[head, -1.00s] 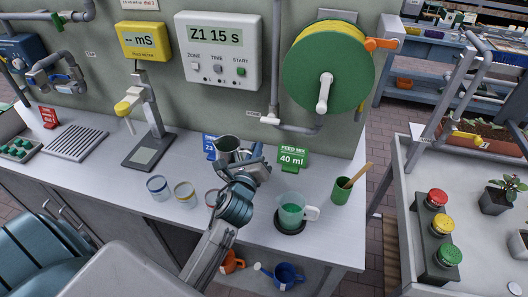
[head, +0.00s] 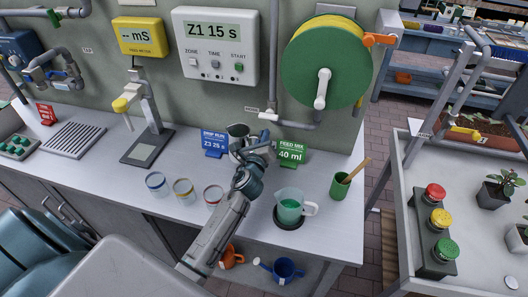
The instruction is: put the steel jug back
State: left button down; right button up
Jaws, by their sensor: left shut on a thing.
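The steel jug (head: 238,131) is in the head view, between the blue card (head: 213,143) and the green "40 ml" card (head: 291,152). My left gripper (head: 250,148) is shut on it, with the arm coming up from the bottom middle. The gripper and wrist hide the jug's lower part, so I cannot tell whether its base touches the bench. My right gripper is not in view.
Three small beakers (head: 184,190) stand left of my arm. A measuring jug with green liquid (head: 290,206) sits on a dark round pad to the right. A green cup (head: 340,186) holds a wooden stick. Bench (head: 110,180) at left front is clear.

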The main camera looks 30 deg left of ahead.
pick_arm(q)
notch_tip(320, 180, down, 6)
jog(key=b, duration=0.2)
jog(key=shift+w+b, duration=0.1)
jog(key=shift+b, duration=0.3)
jog(key=shift+w+a+f, duration=0.1)
jog(key=shift+w+f, duration=0.1)
jog(key=shift+w, duration=0.15)
jog(key=c, duration=2)
grip_release()
jog(key=shift+s+f, duration=0.1)
jog(key=shift+f, duration=0.1)
jog(key=shift+c, duration=0.2)
jog(key=o, duration=0.4)
jog(key=shift+o, duration=0.2)
jog(key=shift+r, duration=0.1)
jog(key=shift+s+r, duration=0.1)
jog(key=b+v, duration=0.1)
jog(key=v, duration=1)
jog(key=shift+s, duration=0.4)
